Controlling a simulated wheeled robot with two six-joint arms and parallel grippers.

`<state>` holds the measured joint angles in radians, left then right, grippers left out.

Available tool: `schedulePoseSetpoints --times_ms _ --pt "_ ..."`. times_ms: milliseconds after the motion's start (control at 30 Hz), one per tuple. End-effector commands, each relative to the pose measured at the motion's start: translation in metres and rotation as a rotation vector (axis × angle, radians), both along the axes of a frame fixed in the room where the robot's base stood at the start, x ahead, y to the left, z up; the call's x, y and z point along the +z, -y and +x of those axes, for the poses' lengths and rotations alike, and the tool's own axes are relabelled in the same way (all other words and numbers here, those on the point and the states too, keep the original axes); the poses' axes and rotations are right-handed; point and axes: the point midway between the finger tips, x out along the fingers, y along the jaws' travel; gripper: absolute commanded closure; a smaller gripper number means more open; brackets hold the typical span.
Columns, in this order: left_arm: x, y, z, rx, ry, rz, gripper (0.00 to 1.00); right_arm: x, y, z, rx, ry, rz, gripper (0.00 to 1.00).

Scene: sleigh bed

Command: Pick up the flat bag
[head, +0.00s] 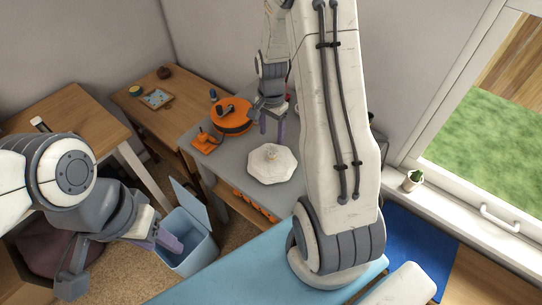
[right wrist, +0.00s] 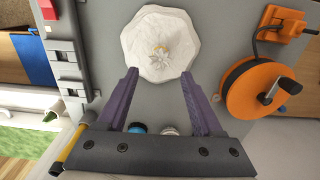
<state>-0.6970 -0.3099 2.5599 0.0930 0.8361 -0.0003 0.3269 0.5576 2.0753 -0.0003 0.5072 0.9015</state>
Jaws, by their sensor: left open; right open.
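The flat bag (head: 272,168) looks like a white, many-sided flat piece with a small gathered tuft at its middle. It lies on the grey workbench (head: 232,172), near its front edge. It also shows in the right wrist view (right wrist: 160,47), top centre. My right gripper (head: 273,131) is open and empty, just behind the bag in the head view. In the right wrist view its purple fingers (right wrist: 160,76) point at the bag's near edge, with no visible contact. My left gripper (head: 122,262) is open and empty at lower left, by the light blue bin.
An orange cable reel (head: 232,116) and an orange tool (head: 206,141) sit left of the bag. Blue and white caps (right wrist: 138,128) show between my right fingers' bases. The light blue bin (head: 190,243) with raised lid stands before the bench. A potted plant (head: 413,180) is on the sill.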

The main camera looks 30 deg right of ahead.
Motion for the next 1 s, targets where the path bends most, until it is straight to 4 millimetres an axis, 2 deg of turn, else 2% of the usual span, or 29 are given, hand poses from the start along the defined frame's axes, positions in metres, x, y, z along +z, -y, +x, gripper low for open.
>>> schedulePoseSetpoints --times_ms 233,467,800,1000 --pt "0.006 0.0 0.0 0.0 0.0 0.0 0.5 -0.039 0.003 -0.002 -0.01 -0.005 0.001 0.32" --pt "0.01 0.0 0.0 0.001 0.0 0.0 0.5 -0.054 0.002 -0.001 -0.008 -0.005 0.001 0.32" --pt "0.024 0.0 0.0 0.001 0.0 0.0 0.5 -0.095 0.003 0.002 -0.007 -0.003 0.001 0.32" --pt "0.024 0.0 0.0 0.001 0.0 0.0 0.5 -0.1 0.003 0.002 -0.007 -0.001 0.001 0.32"
